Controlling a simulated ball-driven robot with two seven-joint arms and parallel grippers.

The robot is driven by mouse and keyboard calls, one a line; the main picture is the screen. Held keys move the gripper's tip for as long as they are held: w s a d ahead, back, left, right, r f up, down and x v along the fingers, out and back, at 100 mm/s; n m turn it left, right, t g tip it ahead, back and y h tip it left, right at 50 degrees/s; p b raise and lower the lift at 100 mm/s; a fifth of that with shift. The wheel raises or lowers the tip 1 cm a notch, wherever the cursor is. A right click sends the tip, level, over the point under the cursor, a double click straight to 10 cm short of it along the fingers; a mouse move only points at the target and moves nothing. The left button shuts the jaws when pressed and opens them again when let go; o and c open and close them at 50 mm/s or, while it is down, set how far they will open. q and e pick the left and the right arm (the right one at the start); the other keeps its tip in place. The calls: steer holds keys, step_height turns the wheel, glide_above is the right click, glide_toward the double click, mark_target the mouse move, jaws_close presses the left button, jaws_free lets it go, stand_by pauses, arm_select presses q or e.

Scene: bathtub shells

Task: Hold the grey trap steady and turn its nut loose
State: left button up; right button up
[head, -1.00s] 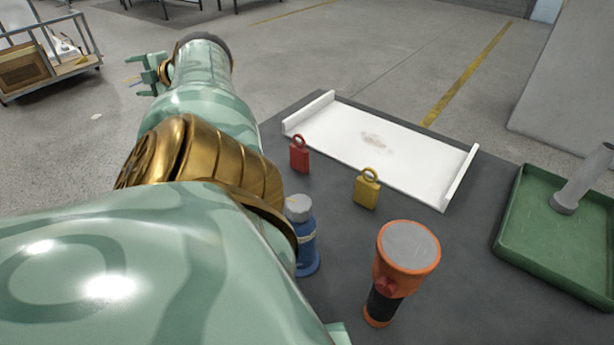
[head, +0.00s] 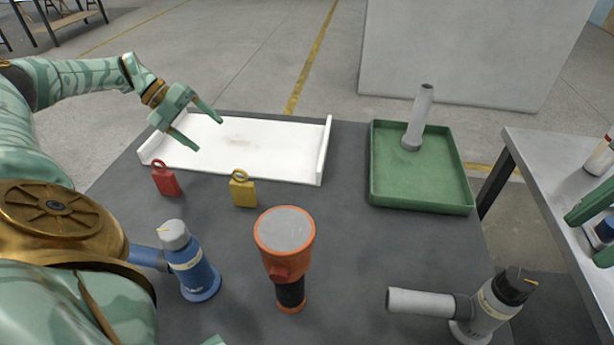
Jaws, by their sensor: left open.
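The grey trap (head: 423,302) lies at the lower right of the table, its pipe pointing left from an upright body with a pale label. A black ridged nut (head: 514,283) sits on top of that body. The trap's foot is cut by the lower edge. My left gripper (head: 209,134) is open and empty over the white tray, far up and left of the trap. Green finger-like pieces (head: 590,205) at the right edge look like my right gripper, mostly cut off; its state is unclear. Neither gripper touches the trap.
A blue trap-like piece (head: 192,265) and an orange torch-like object (head: 285,255) stand at the front. Red (head: 165,180) and yellow (head: 243,190) padlocks stand before the white tray (head: 328,150). A green tray (head: 471,208) holds a grey tube (head: 418,118). A metal side table (head: 550,170) stands right.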

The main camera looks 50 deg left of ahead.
arm_select(q)
steer(key=w+d+r+m+t+h, duration=0.1)
steer(key=w+d+m+t+h, duration=0.3)
steer(key=w+d, duration=1.4)
steer(key=w+d+r+n+g+h, duration=0.1)
steer(key=w+d+h, duration=0.15)
steer(key=d, duration=0.45)
steer(key=w+d+r+h, duration=0.1)
steer(key=w+d+r, duration=0.1)
steer(key=w+d, duration=0.3)
steer(key=w+d+r+n+g+h, duration=0.1)
steer(key=w+d, duration=0.1)
steer(key=d, duration=0.6)
steer(key=n+g+y, duration=0.3)
steer(key=n+g, duration=0.1)
steer(key=g, duration=0.8)
glide_toward(496, 306)
steer(key=d+f, duration=0.2)
steer(key=d, duration=0.1)
steer(key=d+f, duration=0.2)
steer(key=d, duration=0.1)
steer(key=d+f, duration=0.3)
steer(key=shift+s+d, duration=0.15)
steer(key=shift+s, duration=0.15)
